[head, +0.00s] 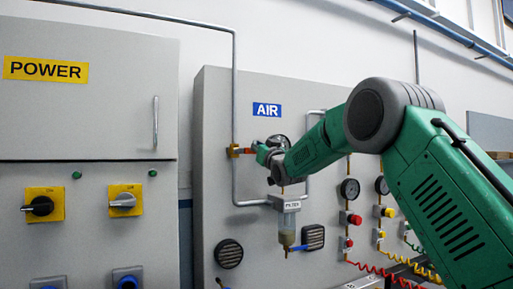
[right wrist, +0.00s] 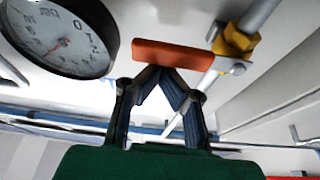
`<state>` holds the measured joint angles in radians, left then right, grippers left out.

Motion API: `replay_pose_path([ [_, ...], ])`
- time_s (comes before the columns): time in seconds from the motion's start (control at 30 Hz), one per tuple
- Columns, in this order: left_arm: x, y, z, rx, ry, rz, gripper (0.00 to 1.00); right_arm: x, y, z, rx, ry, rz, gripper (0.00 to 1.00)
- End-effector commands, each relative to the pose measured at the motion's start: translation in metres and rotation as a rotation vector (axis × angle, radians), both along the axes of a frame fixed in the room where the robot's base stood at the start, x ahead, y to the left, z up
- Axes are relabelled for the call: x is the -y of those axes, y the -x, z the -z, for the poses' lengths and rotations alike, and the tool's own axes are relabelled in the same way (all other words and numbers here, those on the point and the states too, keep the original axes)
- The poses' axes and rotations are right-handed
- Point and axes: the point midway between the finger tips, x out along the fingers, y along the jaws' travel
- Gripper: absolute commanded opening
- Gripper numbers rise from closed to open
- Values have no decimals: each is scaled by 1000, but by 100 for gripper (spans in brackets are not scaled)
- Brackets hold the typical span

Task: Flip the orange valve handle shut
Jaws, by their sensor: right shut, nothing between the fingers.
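The orange valve handle (right wrist: 172,54) extends sideways from a brass valve (right wrist: 238,40) on a grey pipe. It lies across the line of the pipe, not along it. In the head view the handle (head: 246,150) shows small, to the right of the valve (head: 234,151) on the vertical pipe under the AIR sign. My right gripper (head: 266,153) is at the handle's free side. In the right wrist view its fingertips (right wrist: 168,72) meet, empty, right by the handle's edge. I cannot tell whether they touch it. My left gripper is not in view.
A round gauge (right wrist: 58,38) is close to the right gripper. A filter bowl (head: 287,222) hangs below my right forearm. More gauges (head: 350,189) and buttons are on the right of the panel. A POWER cabinet (head: 90,115) stands at left.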

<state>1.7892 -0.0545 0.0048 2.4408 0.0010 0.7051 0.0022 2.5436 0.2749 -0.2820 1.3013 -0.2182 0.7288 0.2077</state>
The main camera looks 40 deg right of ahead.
Motion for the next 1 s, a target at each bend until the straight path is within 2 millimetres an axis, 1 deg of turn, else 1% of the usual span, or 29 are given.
replay_pose_path([
  [0.03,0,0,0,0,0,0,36,1,-1,5,-10,-3,1,0],
  [0.17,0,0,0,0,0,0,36,1,-1,6,-11,-3,0,0],
  [0.27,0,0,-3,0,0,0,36,0,-1,2,-12,-3,0,0],
  [0.37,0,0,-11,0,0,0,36,-3,-2,-11,-9,-2,0,0],
  [0.47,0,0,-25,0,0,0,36,-7,-3,-34,-3,-1,-1,0],
  [0.5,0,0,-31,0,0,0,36,-9,-3,-45,-1,-2,-2,0],
  [0.53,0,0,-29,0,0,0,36,-11,1,-44,-1,-2,-2,0],
  [0.6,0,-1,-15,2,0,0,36,-13,18,-30,-3,-4,-1,0],
  [0.7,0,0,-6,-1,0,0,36,-18,38,-21,-2,-4,-1,0],
  [0.9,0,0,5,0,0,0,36,-31,70,-12,-2,2,-1,0],
  [1.0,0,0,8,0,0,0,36,-34,81,-9,-2,3,-2,0],
])
